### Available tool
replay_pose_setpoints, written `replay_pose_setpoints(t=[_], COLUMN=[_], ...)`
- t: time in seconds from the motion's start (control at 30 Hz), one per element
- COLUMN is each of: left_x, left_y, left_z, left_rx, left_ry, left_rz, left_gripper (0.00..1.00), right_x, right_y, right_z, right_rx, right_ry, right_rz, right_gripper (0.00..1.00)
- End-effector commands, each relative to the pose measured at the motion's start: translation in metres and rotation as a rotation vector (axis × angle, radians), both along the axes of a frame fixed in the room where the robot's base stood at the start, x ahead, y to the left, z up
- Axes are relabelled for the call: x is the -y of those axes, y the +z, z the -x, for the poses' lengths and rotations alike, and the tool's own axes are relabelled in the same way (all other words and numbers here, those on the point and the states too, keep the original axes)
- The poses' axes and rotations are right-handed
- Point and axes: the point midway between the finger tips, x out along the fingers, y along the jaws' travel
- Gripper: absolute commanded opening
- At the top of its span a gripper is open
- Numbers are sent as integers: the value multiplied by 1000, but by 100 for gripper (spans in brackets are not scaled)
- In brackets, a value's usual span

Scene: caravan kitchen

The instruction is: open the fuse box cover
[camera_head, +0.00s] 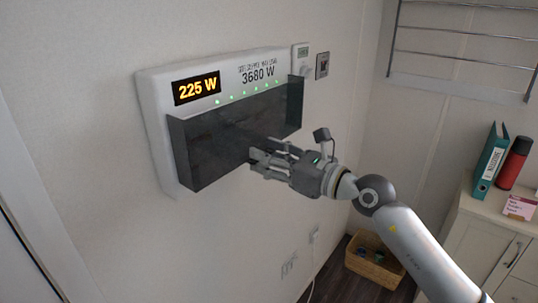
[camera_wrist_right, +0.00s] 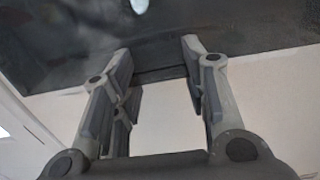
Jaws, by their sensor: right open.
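The white fuse box (camera_head: 155,95) hangs on the wall, with an orange 225 W display and a row of green lights. Its dark, see-through cover (camera_head: 215,150) spans the lower front and looks closed. My right gripper (camera_head: 254,160) is at the cover's lower edge, right of its middle. In the right wrist view, the cover (camera_wrist_right: 240,25) fills the top, and the open fingers (camera_wrist_right: 160,60) reach up to its lower edge. I cannot tell whether they touch it. My left gripper is not in view.
A small thermostat (camera_head: 301,57) and a switch (camera_head: 322,65) are on the wall right of the box. A wicker basket (camera_head: 374,264) stands on the floor. A cabinet at right holds a teal binder (camera_head: 490,160) and a red cylinder (camera_head: 514,163). The wall below the box is mostly clear.

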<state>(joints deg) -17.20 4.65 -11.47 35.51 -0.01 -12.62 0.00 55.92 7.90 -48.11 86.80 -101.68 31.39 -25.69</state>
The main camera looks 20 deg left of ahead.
Motion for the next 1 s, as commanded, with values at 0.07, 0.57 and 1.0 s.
replay_pose_setpoints(t=[0.07,0.57,1.0], left_x=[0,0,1], left_y=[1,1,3], left_z=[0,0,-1], left_rx=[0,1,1], left_ry=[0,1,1], left_rz=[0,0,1], left_gripper=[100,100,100], right_x=[-1,-2,3], right_y=[6,9,14], right_z=[-1,-1,-7], right_rx=[7,10,0], right_ry=[-3,-2,-2], right_rz=[-9,-12,19], right_gripper=[7,0,0])
